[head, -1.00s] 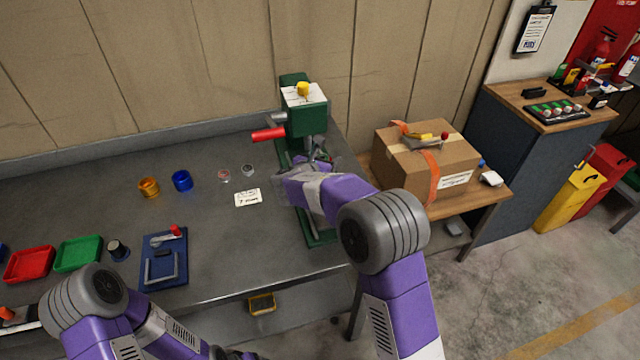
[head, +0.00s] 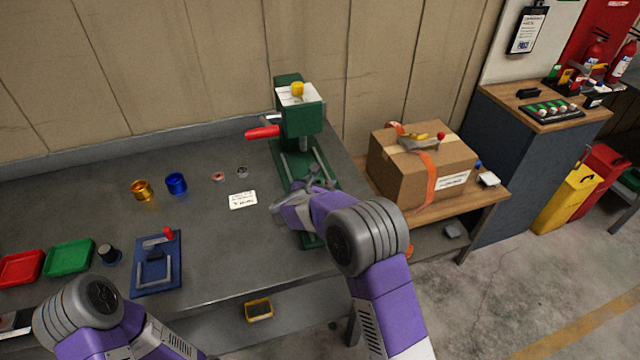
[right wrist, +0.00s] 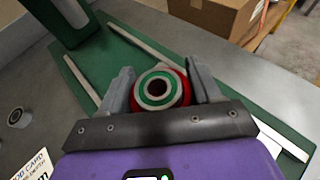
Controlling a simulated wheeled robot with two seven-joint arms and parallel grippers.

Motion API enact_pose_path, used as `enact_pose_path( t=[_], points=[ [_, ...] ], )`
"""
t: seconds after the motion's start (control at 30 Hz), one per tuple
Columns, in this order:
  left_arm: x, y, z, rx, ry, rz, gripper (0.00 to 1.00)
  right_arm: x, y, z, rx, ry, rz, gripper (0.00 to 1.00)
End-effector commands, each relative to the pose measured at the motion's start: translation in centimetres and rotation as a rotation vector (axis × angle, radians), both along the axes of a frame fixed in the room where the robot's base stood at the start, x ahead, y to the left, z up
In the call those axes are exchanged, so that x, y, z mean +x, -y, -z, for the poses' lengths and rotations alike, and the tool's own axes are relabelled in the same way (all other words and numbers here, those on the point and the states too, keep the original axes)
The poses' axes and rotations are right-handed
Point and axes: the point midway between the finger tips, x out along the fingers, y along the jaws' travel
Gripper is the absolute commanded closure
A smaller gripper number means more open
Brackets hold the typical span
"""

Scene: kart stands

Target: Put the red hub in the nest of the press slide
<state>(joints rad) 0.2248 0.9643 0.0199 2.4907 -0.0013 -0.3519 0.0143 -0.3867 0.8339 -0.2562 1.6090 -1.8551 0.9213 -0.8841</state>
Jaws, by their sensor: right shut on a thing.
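The red hub (right wrist: 183,82) sits between the two fingers of my right gripper (right wrist: 160,72) in the right wrist view. Its top face shows green and white rings around a dark bore. The fingers are shut on its sides. In the head view my right gripper (head: 312,190) is over the front part of the green press base (head: 283,158), and the hub is hidden there. Two pale rails (right wrist: 150,42) run along the base. I cannot make out the slide's nest, nor whether the hub touches anything below. My left gripper is out of view.
The press head (head: 300,118) with its red handle (head: 262,132) stands behind my gripper. A gold ring (head: 142,190), a blue ring (head: 176,184) and a white card (head: 242,200) lie to the left. A cardboard box (head: 420,170) stands right.

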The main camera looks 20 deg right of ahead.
Motion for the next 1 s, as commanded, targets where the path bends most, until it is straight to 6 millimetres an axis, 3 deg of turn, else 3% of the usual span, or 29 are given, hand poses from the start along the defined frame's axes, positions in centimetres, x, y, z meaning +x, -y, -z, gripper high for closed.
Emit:
enact_pose_path(
  t=[0.03, 0.07, 0.2, 0.6, 1.0],
  points=[
    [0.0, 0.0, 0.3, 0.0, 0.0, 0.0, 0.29, 0.0, 0.0, 0.2, -0.001, 0.002, 0.0, 0.81],
    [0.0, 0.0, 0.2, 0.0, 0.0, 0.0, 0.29, 0.0, 0.0, 0.3, 0.001, -0.001, 0.0, 0.34],
    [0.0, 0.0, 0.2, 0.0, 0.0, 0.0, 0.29, 0.0, 0.0, 0.2, 0.001, -0.001, 0.0, 0.12],
    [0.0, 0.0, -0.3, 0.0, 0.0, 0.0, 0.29, -0.1, -0.1, -0.4, 0.001, -0.001, 0.0, 0.11],
    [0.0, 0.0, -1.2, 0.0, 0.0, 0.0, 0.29, -5.9, -4.8, -3.5, 0.001, -0.001, -0.003, 0.11]
  ],
)
